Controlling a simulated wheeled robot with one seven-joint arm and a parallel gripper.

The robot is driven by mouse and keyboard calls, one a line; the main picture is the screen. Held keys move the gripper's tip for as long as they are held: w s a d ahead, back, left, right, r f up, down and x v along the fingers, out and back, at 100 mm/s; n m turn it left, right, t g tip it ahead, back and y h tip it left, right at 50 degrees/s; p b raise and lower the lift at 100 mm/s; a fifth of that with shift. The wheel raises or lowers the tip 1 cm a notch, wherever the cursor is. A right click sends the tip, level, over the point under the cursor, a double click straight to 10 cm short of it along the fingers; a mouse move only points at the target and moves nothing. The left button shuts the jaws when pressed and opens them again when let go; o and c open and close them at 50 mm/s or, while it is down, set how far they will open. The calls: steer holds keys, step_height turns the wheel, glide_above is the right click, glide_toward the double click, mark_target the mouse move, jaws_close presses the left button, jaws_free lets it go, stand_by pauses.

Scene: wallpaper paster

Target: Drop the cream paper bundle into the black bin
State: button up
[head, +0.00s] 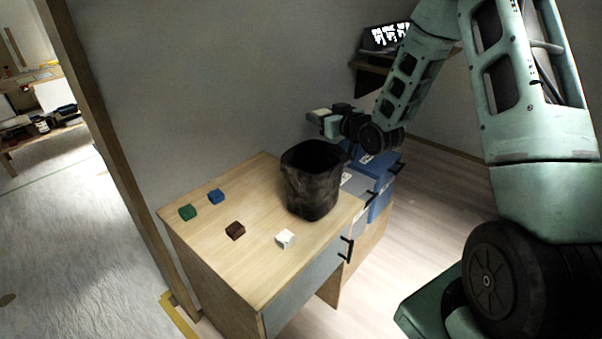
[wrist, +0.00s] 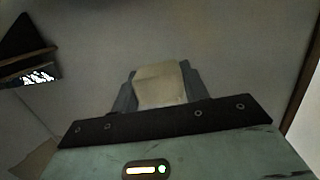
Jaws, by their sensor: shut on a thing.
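The cream paper bundle (wrist: 160,82) sits between the two grey fingers of my gripper (wrist: 160,92) in the wrist view. My gripper is shut on it. In the head view my gripper (head: 322,116) is held in the air, higher in the picture than the black bin, with a pale piece at its tip. The black bin (head: 312,185) stands upright on the wooden desk, its open top facing up. Its inner bottom is hidden. I cannot tell exactly how far the bundle is from the bin's opening.
On the desk (head: 262,190) lie a green block (head: 187,212), a blue block (head: 216,196), a brown block (head: 235,231) and a white block (head: 285,238). Blue boxes (head: 379,178) stand right of the bin. A wall rises behind the desk.

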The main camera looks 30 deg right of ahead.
steer(key=shift+w+f, duration=0.15)
steer(key=shift+w, duration=0.25)
step_height(320, 180, down, 6)
steer(key=b, duration=0.3)
steer(key=shift+r+b, duration=0.2)
steer(key=shift+b, duration=0.15)
steer(key=o, duration=1)
steer(key=shift+o, duration=0.2)
